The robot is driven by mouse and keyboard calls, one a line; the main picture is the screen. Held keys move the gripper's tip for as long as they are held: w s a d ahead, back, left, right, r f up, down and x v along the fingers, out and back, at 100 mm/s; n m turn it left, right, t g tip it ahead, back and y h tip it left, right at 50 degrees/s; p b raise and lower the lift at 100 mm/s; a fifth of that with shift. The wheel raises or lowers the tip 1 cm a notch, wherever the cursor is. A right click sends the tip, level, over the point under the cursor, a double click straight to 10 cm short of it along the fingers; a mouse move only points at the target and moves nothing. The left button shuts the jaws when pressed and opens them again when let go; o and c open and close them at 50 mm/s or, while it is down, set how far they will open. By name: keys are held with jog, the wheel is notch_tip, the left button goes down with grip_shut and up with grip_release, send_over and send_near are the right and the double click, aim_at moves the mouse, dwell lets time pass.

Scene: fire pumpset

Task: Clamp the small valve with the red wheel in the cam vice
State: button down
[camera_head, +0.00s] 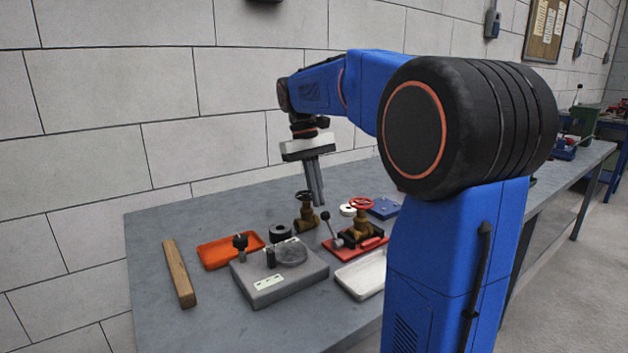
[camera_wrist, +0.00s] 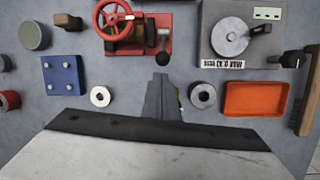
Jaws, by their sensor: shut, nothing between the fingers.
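The small brass valve with the red wheel (camera_head: 362,204) stands upright at the red cam vice (camera_head: 376,243), its body among the vice parts. In the wrist view its red wheel (camera_wrist: 113,19) is at the upper left, over the red vice (camera_wrist: 150,22). The vice lever points up with a black ball knob (camera_head: 325,215); whether the jaws grip the valve cannot be told. My gripper (camera_head: 317,200) is shut and empty, pointing down to the left of the vice in the head view. In the wrist view, my gripper (camera_wrist: 161,78) is apart from the vice.
Another brass valve (camera_head: 307,217) with a dark wheel stands by my fingertips. A grey fixture (camera_head: 280,285), orange tray (camera_head: 218,254), white tray (camera_head: 362,275), wooden bar (camera_head: 179,273) and blue plate (camera_head: 384,208) surround the vice. Rings lie near. The far left tabletop is clear.

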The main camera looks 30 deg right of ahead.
aim_at(331, 229)
jog(key=shift+x, duration=1.6)
jog(key=shift+r, duration=0.1)
